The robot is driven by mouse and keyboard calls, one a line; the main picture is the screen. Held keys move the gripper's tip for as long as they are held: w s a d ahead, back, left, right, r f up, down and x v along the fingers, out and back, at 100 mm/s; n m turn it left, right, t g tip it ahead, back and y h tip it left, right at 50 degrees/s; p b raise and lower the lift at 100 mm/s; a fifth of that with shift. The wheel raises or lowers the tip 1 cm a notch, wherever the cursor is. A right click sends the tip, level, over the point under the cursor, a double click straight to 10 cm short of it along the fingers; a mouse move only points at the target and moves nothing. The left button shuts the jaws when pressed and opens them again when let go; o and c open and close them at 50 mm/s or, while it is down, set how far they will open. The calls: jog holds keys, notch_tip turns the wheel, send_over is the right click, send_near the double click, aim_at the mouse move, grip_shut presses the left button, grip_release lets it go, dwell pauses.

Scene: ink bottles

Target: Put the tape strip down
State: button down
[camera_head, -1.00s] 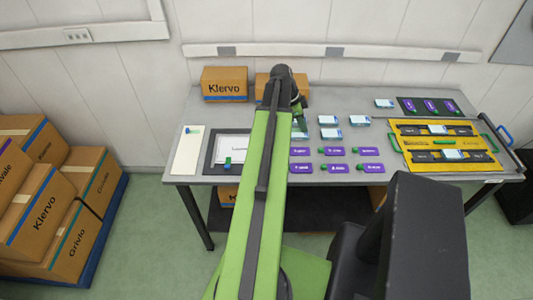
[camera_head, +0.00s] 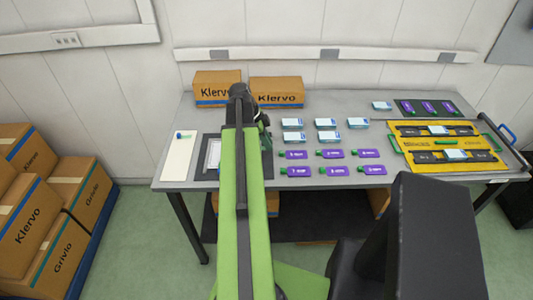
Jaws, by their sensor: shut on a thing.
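My gripper (camera_head: 264,131) is a small dark shape at the far end of my green arm, above the left-middle part of the grey table. The arm hides most of it. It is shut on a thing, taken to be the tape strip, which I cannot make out. Below and left of it, a dark-framed white sheet (camera_head: 214,152) lies on the table, partly covered by my arm. A cream board (camera_head: 179,158) lies at the table's left end with a small blue-green item (camera_head: 184,135) on its upper part.
Purple bottles with green caps (camera_head: 334,171) and blue-white boxes (camera_head: 326,123) lie right of my gripper. A yellow tray (camera_head: 415,146) and a dark tray with bottles (camera_head: 402,106) are at the right. Two cartons (camera_head: 276,92) stand behind. Bare table (camera_head: 340,101) shows at the back.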

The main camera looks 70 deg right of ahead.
notch_tip(320, 180, down, 4)
jog(key=b, duration=0.3)
jog(key=shift+r, duration=0.2)
jog(key=shift+f, duration=0.1)
jog(key=c, duration=1.3)
grip_release()
jog(key=shift+w+r+p, duration=0.1)
jog(key=shift+r+p, duration=0.3)
jog(key=p+v, duration=1)
jog(key=v, duration=0.1)
jog(key=shift+w+r, duration=0.1)
jog(key=shift+r, duration=0.1)
